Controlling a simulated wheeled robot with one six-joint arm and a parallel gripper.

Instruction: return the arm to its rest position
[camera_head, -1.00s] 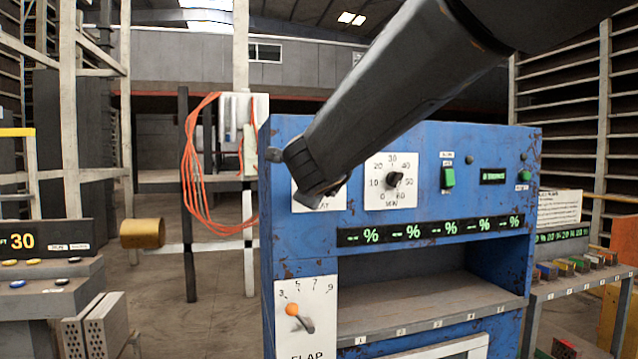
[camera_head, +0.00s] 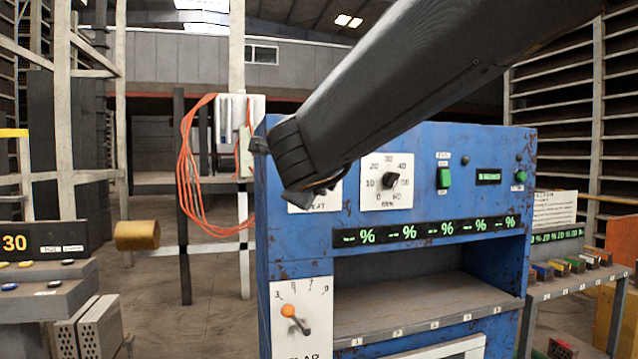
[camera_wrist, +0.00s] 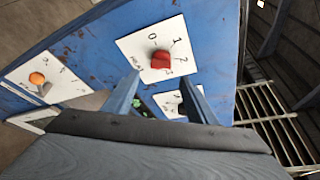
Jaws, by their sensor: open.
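My arm reaches from the upper right across the front of the blue machine (camera_head: 450,150) in the head view. Its end covers part of the HEAT plate at the machine's upper left; the fingers are hardly visible there. In the wrist view my gripper (camera_wrist: 160,98) shows two blue-grey fingers spread apart with nothing between them. Beyond them are a red knob (camera_wrist: 161,60) on a white plate marked 0, 1, 2 and an orange-tipped lever (camera_wrist: 38,79). A dark knob is partly hidden behind the right finger.
The machine also bears a timer dial (camera_head: 389,181), a green switch (camera_head: 444,178), a percent display (camera_head: 430,232) and an open shelf (camera_head: 430,302). Orange cables (camera_head: 186,170) hang behind it at left.

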